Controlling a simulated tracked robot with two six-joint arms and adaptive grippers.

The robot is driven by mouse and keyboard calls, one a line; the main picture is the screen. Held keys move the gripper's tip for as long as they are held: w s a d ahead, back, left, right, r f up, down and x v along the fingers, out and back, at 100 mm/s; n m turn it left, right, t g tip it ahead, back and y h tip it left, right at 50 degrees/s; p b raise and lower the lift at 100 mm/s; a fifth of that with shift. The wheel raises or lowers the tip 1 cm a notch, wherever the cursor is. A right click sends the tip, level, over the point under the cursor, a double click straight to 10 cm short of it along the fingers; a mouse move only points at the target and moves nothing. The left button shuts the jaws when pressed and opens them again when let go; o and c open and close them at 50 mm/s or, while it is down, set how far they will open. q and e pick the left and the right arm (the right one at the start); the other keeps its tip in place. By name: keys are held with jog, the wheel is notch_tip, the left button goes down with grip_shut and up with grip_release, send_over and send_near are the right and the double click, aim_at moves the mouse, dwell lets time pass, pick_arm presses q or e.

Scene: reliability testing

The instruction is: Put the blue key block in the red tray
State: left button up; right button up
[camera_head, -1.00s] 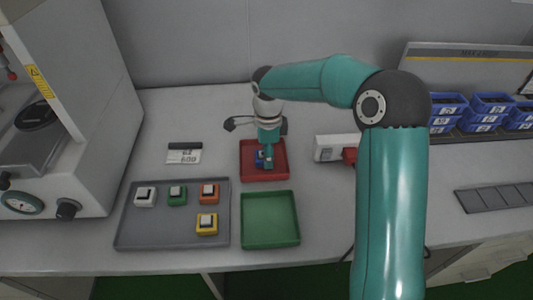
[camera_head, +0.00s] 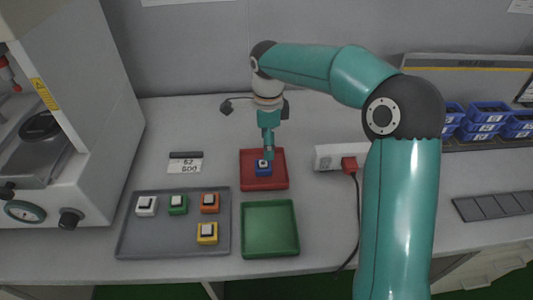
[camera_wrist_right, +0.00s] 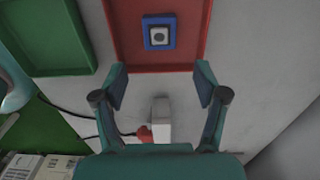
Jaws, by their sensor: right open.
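The blue key block (camera_head: 263,167) rests inside the red tray (camera_head: 279,183), with its light key facing up. In the right wrist view the blue key block (camera_wrist_right: 159,33) sits in the red tray (camera_wrist_right: 124,44), beyond the fingertips and clear of them. My right gripper (camera_head: 268,154) is above the tray and the block in the head view. In the right wrist view my right gripper (camera_wrist_right: 160,80) has its fingers wide apart with nothing between them. My left gripper is not in view.
A grey tray (camera_head: 160,238) holds white, green, orange and yellow key blocks. An empty green tray (camera_head: 270,228) lies in front of the red one. A power strip (camera_head: 328,157) with a red plug stands to the right, and blue bins (camera_head: 488,114) stand farther right.

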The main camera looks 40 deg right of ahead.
notch_tip(320, 180, up, 4)
dwell(0.7)
